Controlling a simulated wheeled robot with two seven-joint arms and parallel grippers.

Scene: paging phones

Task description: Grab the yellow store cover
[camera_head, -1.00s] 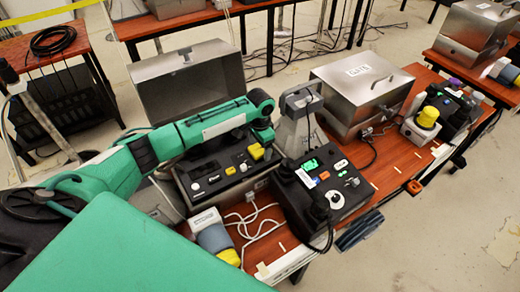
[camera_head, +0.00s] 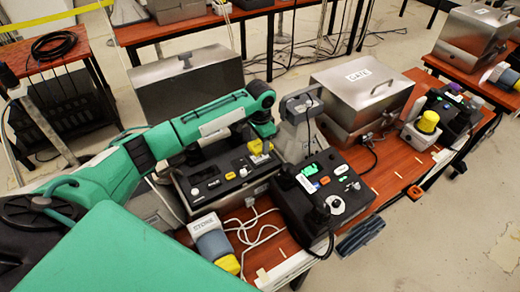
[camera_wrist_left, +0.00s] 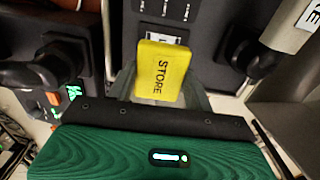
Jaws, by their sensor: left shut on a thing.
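The yellow store cover (camera_wrist_left: 160,70), marked STORE, is in the middle of the left wrist view, against a black control panel. It also shows in the head view (camera_head: 255,147) at the panel's back right, just under the end of my green arm. My left gripper (camera_wrist_left: 160,92) is shut on the cover, with a grey finger on either side of it. In the head view the fingers are mostly hidden by the arm. I cannot tell whether the cover is clear of the panel. My right gripper is not in view.
A black phone console (camera_head: 325,195) with a handset stands just right of the panel (camera_head: 215,180). A steel box marked GATE (camera_head: 362,92) stands behind it. A STORE sounder (camera_head: 213,240) and loose white cables lie in front. A dark grey object (camera_head: 360,234) shows beyond the table edge.

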